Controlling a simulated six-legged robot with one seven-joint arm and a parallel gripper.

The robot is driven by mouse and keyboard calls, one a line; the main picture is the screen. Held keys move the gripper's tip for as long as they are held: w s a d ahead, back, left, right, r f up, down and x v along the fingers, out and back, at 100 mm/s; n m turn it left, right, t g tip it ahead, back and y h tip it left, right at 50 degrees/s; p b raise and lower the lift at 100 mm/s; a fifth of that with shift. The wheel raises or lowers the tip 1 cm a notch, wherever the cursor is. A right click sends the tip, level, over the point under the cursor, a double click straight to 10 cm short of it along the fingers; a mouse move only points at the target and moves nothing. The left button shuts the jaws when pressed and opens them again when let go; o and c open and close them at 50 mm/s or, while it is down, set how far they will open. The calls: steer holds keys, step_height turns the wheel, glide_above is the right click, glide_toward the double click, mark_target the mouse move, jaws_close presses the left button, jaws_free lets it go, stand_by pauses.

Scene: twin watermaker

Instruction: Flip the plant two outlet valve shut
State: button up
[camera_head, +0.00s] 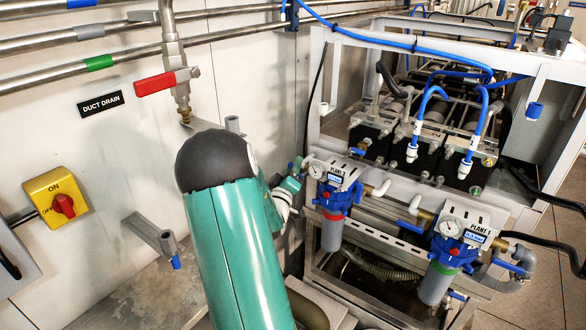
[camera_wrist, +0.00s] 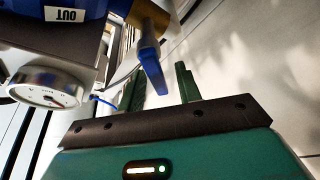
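The left blue filter unit (camera_head: 335,197) has a gauge and a label partly too small to read. The right unit (camera_head: 453,252) appears to read PLANT 1. My gripper (camera_head: 297,166) is at the left side of the left unit. In the wrist view a blue lever (camera_wrist: 150,66) hangs from a brass fitting (camera_wrist: 148,17) beside a blue body (camera_wrist: 85,8) marked OUT. My gripper (camera_wrist: 160,78) is open there, its two green fingers either side of the lever in the picture. A gap shows to the right finger; contact with the left finger is unclear. The lever is hidden in the head view.
A round gauge (camera_wrist: 46,88) is close left of my gripper. A red-handled drain valve (camera_head: 160,82) and a yellow switch box (camera_head: 56,197) are on the left wall. The white rack frame (camera_head: 430,57) and blue hoses are at right.

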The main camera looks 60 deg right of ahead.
jaws_close()
steer(key=shift+m, duration=0.4)
steer(key=m+g, duration=0.1)
steer(key=m, duration=0.1)
steer(key=s+m+g+h, duration=0.1)
steer(key=m, duration=0.1)
steer(key=r+m+g, duration=0.1)
steer(key=m, duration=0.1)
steer(key=shift+s+a+m, duration=0.15)
steer(key=shift+s+m, duration=0.1)
steer(key=shift+m, duration=0.05)
steer(key=shift+s+a+r+m+g, duration=0.1)
steer(key=shift+s+m+g, duration=0.15)
steer(key=shift+m+g, duration=0.6)
steer(key=shift+s+d+m+g, duration=0.1)
steer(key=shift+s+m+g, duration=0.2)
steer(key=shift+m, duration=0.9)
steer(key=shift+s+a+r+m+g, duration=0.1)
steer(key=shift+s+m+g, duration=0.1)
steer(key=shift+m+g, duration=0.65)
steer(key=shift+f+m, duration=0.1)
steer(key=shift+m, duration=0.2)
steer(key=shift+o, duration=0.4)
jaws_free()
